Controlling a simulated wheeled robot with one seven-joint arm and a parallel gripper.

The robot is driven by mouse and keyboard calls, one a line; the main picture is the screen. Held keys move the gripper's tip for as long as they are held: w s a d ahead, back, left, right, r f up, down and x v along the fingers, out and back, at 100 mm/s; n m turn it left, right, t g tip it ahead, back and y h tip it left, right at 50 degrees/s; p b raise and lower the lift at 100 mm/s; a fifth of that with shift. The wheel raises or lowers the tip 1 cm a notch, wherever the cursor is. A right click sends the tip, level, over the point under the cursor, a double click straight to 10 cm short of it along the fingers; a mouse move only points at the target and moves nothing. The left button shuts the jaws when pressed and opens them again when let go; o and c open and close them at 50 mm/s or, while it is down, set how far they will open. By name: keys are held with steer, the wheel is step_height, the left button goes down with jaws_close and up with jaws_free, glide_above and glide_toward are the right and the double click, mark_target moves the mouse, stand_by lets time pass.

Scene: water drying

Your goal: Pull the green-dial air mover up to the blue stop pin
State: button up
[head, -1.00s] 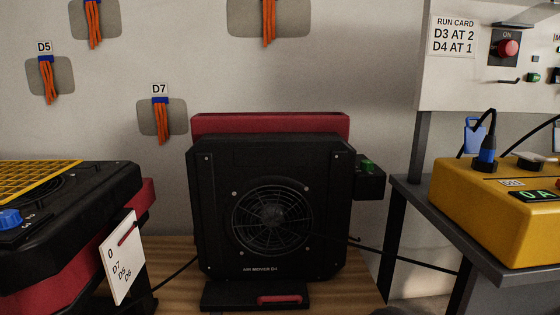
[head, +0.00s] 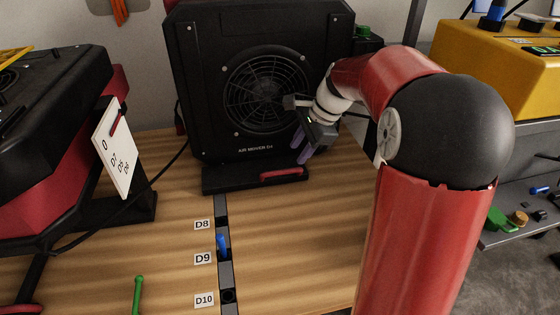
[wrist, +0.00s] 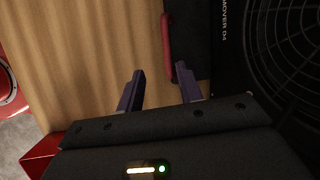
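The black air mover (head: 265,85) stands at the back of the wooden bench, with its green dial (head: 364,31) at its upper right. A red handle (head: 281,174) sits on its black base plate (head: 225,180). The blue stop pin (head: 222,243) stands in the dark rail by the D9 label, apart from the air mover and nearer me. My gripper (head: 303,148) is in front of the air mover's lower right, above the handle. In the wrist view, my gripper (wrist: 157,86) has its fingers apart with nothing between the tips; the handle (wrist: 167,45) lies beyond them.
A second black and red unit (head: 50,120) with a white tag (head: 114,148) is at left, a cable running beside it. A green pin (head: 138,292) stands near the front. A yellow box (head: 490,60) is on the right shelf. The bench around the rail is mostly clear.

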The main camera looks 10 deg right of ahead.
mark_target(284, 170)
steer(key=shift+m, duration=0.5)
steer(key=x, duration=0.4)
steer(key=w+b+x, duration=0.1)
steer(key=x, duration=0.4)
steer(key=shift+w+d+r, duration=0.1)
steer(key=shift+w+d, duration=0.05)
steer(key=shift+d, duration=0.1)
steer(key=shift+c, duration=0.5)
jaws_close()
